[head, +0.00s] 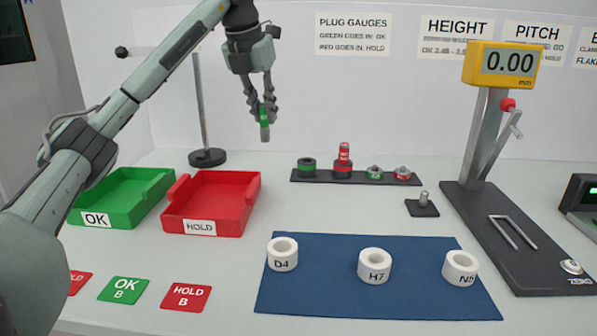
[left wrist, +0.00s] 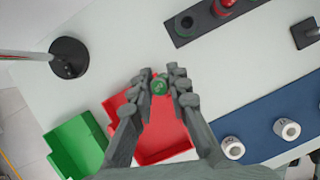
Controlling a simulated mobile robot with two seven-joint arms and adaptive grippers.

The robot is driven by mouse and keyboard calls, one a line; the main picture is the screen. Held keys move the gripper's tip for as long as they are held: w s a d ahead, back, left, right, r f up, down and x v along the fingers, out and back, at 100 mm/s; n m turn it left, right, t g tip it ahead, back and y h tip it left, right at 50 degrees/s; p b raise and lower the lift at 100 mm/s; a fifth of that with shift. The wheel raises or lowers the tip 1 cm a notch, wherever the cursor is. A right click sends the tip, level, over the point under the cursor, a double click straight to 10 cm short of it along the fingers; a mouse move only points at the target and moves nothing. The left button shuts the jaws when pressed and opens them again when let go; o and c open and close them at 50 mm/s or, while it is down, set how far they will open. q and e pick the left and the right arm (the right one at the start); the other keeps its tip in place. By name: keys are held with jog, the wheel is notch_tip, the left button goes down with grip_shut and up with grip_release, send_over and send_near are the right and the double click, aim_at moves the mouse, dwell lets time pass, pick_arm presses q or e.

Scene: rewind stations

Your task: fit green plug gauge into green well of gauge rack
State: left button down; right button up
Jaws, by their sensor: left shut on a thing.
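My left gripper (head: 263,106) is shut on the green plug gauge (head: 264,119), which hangs roughly upright with its grey tip down, high above the table. In the left wrist view the green plug gauge (left wrist: 160,85) sits between the fingertips (left wrist: 162,84). The dark gauge rack (head: 325,178) lies at the back of the table, to the right of and below the gripper. Its green well (head: 307,165) is at the left end and looks empty; it also shows in the left wrist view (left wrist: 186,23). A red plug gauge (head: 344,152) stands in the red well (head: 342,172).
Smaller green (head: 374,172) and red (head: 402,173) pieces sit on the rack's right part. A green tray (head: 143,197) and a red tray (head: 205,225) stand left. A thin stand (head: 207,157) rises behind. White rings (head: 283,253) sit on a blue mat (head: 330,297); a height gauge stands right.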

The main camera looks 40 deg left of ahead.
pick_arm(q)
jog(key=shift+w+a, duration=0.2)
jog(key=p, duration=0.2)
send_over(309, 159)
jog(key=s, duration=0.1)
notch_tip(309, 159, down, 7)
jog(key=shift+s+d+f, duration=0.15)
jog(key=shift+f, duration=1.75)
pick_arm(e)
jog(key=shift+s+a+f, duration=0.15)
jog(key=shift+f, duration=0.8)
jog(key=shift+s+a+f, duration=0.1)
jog(key=shift+f, duration=0.8)
pick_arm(q)
jog(key=shift+f, duration=0.2)
jog(key=c, duration=1.5)
grip_release()
jog(key=shift+o, duration=0.2)
